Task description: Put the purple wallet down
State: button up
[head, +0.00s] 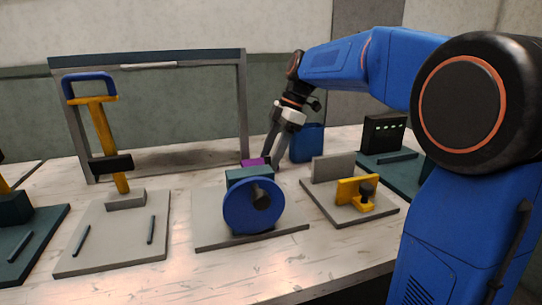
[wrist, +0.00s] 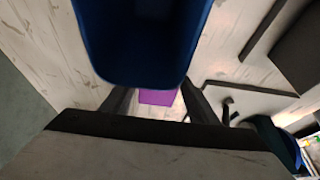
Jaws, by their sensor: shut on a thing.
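The purple wallet (head: 252,162) shows as a small flat purple piece at the middle of the head view, just behind the teal block of the blue wheel fixture. My gripper (head: 267,157) points down there, its jaws shut on the wallet. In the wrist view the wallet (wrist: 158,98) lies between the two dark fingers (wrist: 158,95), below the edge of a blue bin. Part of the wallet is hidden, and I cannot tell whether it touches the table.
The blue bin (head: 307,143) stands close to the right of my gripper. The blue wheel fixture (head: 253,205) is in front, and a grey plate with a yellow clamp (head: 357,190) is at right. A dark frame (head: 243,110) stands behind at left. Pale table (head: 185,185) shows between fixtures.

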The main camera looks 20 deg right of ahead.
jog(key=shift+f, duration=0.15)
jog(key=o, duration=0.6)
jog(key=shift+f, duration=0.1)
jog(key=o, duration=0.5)
jog(key=shift+c, duration=0.2)
